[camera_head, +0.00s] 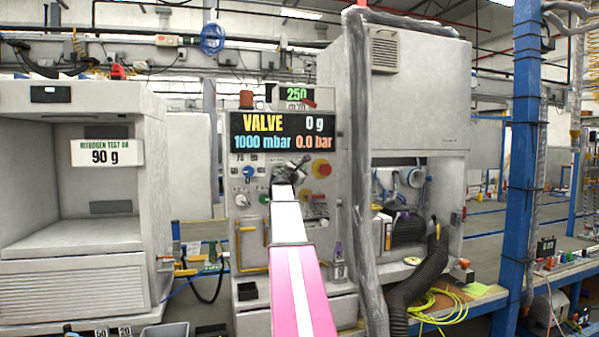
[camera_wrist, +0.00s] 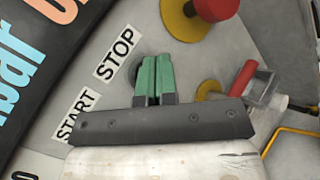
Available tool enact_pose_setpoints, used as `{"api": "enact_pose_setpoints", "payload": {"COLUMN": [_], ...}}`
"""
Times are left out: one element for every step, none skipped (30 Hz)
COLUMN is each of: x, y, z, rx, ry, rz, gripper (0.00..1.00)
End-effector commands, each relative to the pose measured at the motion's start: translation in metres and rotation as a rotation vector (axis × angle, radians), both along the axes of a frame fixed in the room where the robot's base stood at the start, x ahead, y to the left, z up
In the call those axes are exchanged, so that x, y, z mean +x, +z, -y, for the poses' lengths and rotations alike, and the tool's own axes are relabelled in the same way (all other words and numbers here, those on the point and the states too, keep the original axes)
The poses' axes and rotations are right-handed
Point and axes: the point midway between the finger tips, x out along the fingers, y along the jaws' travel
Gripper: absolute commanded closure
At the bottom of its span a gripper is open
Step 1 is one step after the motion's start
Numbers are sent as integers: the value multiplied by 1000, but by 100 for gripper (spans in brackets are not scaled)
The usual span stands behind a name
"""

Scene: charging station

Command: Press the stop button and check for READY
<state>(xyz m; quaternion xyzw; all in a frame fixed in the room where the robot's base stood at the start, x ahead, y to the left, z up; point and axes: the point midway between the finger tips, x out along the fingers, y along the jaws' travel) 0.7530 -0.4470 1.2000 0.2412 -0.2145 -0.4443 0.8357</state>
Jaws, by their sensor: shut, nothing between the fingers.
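The control panel (camera_head: 242,172) stands in the middle of the head view. Its display (camera_head: 268,133) reads VALVE, 0 g, 1000 mbar and 0.0 bar; I see no READY on it. In the wrist view the STOP label (camera_wrist: 115,53) is beside my fingertips and the START label (camera_wrist: 77,115) is lower left. A dark round edge (camera_wrist: 134,73), possibly the stop button, is mostly hidden behind my fingers. My gripper (camera_wrist: 153,75), with green fingers, is shut and empty, over the panel near STOP. I cannot tell if it touches. It also shows in the head view (camera_head: 294,167).
A red mushroom knob (camera_wrist: 215,8) on a yellow base and a red-handled valve (camera_wrist: 243,78) are to the right of my fingers. Blue and green knobs (camera_head: 248,171) are on the panel's left. A hose (camera_head: 410,282) hangs at the right.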

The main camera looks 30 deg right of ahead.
Motion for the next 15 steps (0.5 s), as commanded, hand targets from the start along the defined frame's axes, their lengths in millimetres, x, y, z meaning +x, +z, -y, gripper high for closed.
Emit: {"api": "enact_pose_setpoints", "payload": {"x": [0,1,1,2,3,4,5,6,8,8,9,9,9,9,8], "y": [0,0,0,0,0,0,0,0,0,0,0,0,0,0,0], "z": [0,0,0,0,1,1,1,2,2,2,2,2,2,2,2], "rx": [0,0,0,0,0,0,0,0,0,0,0,0,0,0,0], "ry": [0,0,0,0,0,0,0,0,0,0,0,0,0,0,0], "rz": [0,0,0,0,0,0,0,0,0,0,0,0,0,0,0], "gripper": [100,100,100,100,100,100,100,100,100,100,100,100,100,100,100]}}
